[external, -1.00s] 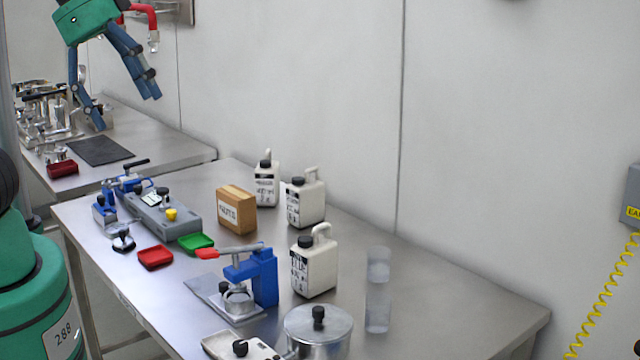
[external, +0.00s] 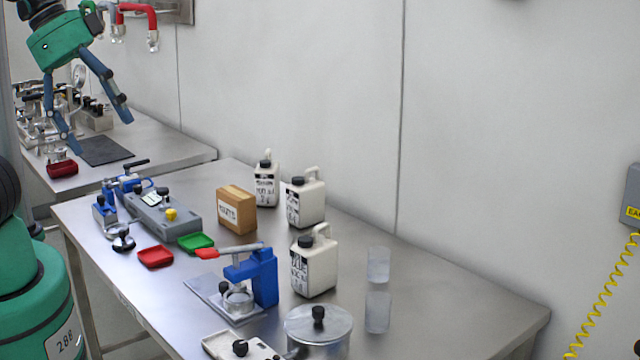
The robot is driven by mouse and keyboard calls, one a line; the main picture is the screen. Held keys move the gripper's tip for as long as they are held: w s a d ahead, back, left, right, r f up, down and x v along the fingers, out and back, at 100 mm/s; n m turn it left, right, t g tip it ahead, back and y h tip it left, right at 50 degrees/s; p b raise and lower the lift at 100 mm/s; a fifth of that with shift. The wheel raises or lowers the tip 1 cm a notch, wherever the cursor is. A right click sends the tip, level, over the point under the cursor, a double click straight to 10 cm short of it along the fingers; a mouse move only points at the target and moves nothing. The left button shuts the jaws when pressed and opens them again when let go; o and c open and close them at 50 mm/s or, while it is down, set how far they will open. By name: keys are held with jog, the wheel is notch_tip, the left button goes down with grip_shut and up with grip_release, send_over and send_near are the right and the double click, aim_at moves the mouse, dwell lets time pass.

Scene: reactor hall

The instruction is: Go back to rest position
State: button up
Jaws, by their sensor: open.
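My gripper (external: 101,134) is at the upper left, hanging from its green body over the far metal table (external: 165,143). Its two blue fingers are spread wide and point down and to the right. Nothing shows between them. The fingertips appear in front of the dark mat (external: 106,151) and the red tray (external: 62,169) of that table; their height above it is hard to tell. My green base shows at the lower left.
Metal fittings crowd the far table's left.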

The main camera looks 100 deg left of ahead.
notch_tip(320, 180, down, 7)
jog(key=b, duration=0.6)
jog(key=shift+o, duration=0.6)
dwell(0.6)
jog(key=shift+r, duration=0.1)
